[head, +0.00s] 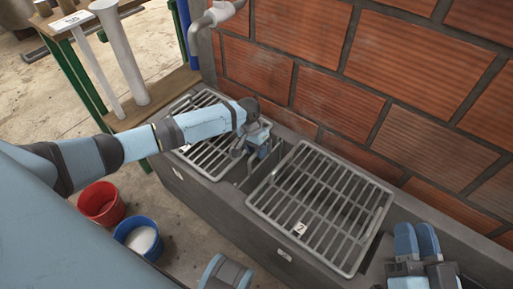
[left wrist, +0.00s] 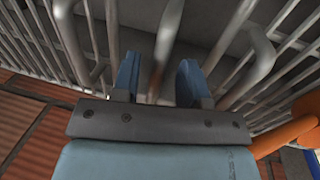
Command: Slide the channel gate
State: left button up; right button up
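My left gripper (head: 258,148) reaches down at the gap between two metal grates on the grey concrete trough. In the left wrist view its two blue fingers (left wrist: 157,80) stand apart, with grey bent metal bars (left wrist: 168,35) close beyond and between them. Contact cannot be told. The channel gate is not clearly seen; a thin grey upright plate edge (head: 243,170) shows in the gap beside the gripper, and the gripper hides part of this spot. My right gripper (head: 416,240) is over the trough's right end, its blue fingers side by side, nearly touching, with nothing seen between them.
The right grate (head: 322,205) bears a tag "2"; the left grate (head: 205,150) lies beyond my arm. A brick wall (head: 330,100) runs behind. A red bucket (head: 101,203) and a blue bucket (head: 138,238) stand on the floor. A wooden-topped stand (head: 150,108) holds pale tubes.

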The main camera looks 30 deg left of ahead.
pick_arm(q)
jog(key=shift+r, duration=0.15)
jog(key=shift+r, duration=0.3)
notch_tip(320, 180, up, 13)
jog(key=a+p, duration=0.2)
jog(key=p, duration=0.2)
jog(key=shift+w+a+p, duration=0.2)
jog(key=shift+a+p, duration=0.1)
jog(key=shift+p, duration=0.1)
pick_arm(e)
jog(key=s+d+f+g+h, duration=0.1)
jog(key=d+f+g+h, duration=0.2)
jog(key=f, duration=0.5)
jog(key=shift+d+f+g+h, duration=0.2)
jog(key=shift+f+g+h, duration=0.1)
jog(key=shift+g, duration=0.2)
pick_arm(q)
jog(key=shift+s+f, duration=0.1)
jog(key=shift+f, duration=0.05)
